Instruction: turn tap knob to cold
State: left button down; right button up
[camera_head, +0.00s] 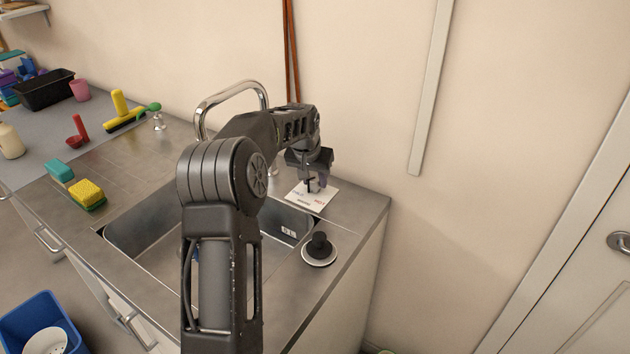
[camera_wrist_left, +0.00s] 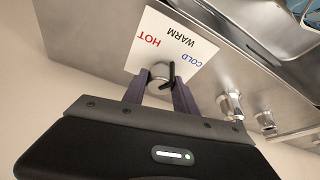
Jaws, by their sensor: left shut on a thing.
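The tap knob (camera_wrist_left: 159,74) is a round metal knob with a black pointer, beside a white card (camera_wrist_left: 165,25) marked COLD, WARM and HOT. In the wrist view the black pointer (camera_wrist_left: 171,76) extends toward the card; I cannot tell exactly which word it points at. My left gripper (camera_wrist_left: 160,92) is shut on the knob, one purple-grey finger on each side. In the head view the left gripper (camera_head: 313,184) is over the card (camera_head: 318,200) at the back right of the sink, and the knob is mostly hidden. My right gripper is not in view.
A chrome faucet (camera_head: 232,88) arches behind the sink (camera_head: 145,222), partly hidden by my left arm. A black plug-like piece (camera_head: 319,247) sits on the right counter. Sponges (camera_head: 86,192) and brushes lie left. The wall is close behind the gripper.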

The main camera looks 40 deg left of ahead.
pick_arm(q)
jog(key=m+h, duration=0.1)
jog(key=m, duration=0.2)
jog(key=m+h, duration=0.1)
jog(key=m, duration=0.2)
jog(key=shift+a, duration=0.15)
dwell(0.4)
jog(key=c, duration=1)
grip_release()
jog(key=b+v, duration=0.1)
jog(key=v, duration=0.6)
jog(key=shift+s+r, duration=0.2)
jog(key=shift+r, duration=0.15)
jog(key=shift+f, duration=0.1)
